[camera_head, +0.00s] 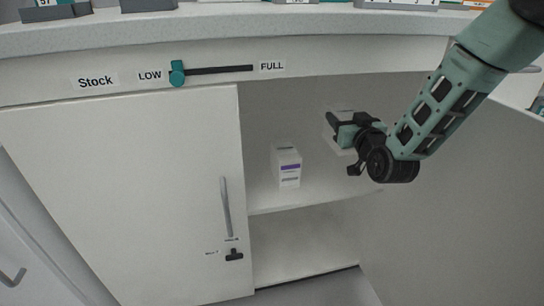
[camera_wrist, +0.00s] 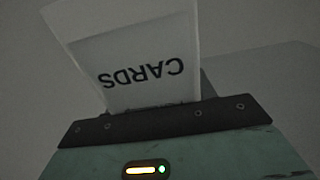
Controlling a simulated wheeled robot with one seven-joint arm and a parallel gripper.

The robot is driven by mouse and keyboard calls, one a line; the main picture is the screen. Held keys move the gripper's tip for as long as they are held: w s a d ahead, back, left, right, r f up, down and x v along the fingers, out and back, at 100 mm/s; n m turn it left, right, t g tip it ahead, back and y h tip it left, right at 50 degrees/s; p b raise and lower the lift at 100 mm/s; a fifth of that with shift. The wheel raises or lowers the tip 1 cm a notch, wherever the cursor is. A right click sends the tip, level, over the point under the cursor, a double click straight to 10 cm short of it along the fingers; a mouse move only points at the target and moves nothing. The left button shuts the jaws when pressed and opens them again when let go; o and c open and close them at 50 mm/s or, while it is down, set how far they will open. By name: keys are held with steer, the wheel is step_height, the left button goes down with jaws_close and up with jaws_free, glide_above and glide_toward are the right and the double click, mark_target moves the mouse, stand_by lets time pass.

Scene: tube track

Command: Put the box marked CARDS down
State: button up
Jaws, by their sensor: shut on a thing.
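The box marked CARDS (camera_wrist: 137,62) is white with black lettering, which reads upside down in the wrist view. My gripper (camera_wrist: 150,118) is shut on it, the dark jaw edge lying across the box's lower part. In the head view my gripper (camera_head: 343,130) is inside the open right side of the cupboard, above its shelf (camera_head: 310,196). The held box (camera_head: 338,143) shows there only as a pale shape, partly hidden by the gripper. I cannot tell whether it touches the shelf.
A white box with a purple stripe (camera_head: 287,166) stands on the shelf, left of my gripper. A lower compartment (camera_head: 300,245) is empty where visible. The left cupboard door (camera_head: 130,190) is closed; an open door (camera_head: 465,200) stands at right. A slider (camera_head: 177,73) sits near LOW above.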

step_height(320, 180, down, 10)
steer(key=b, duration=0.4)
steer(key=shift+b, duration=0.35)
steer(key=shift+f, duration=0.15)
steer(key=o, duration=1)
steer(key=shift+o, duration=0.2)
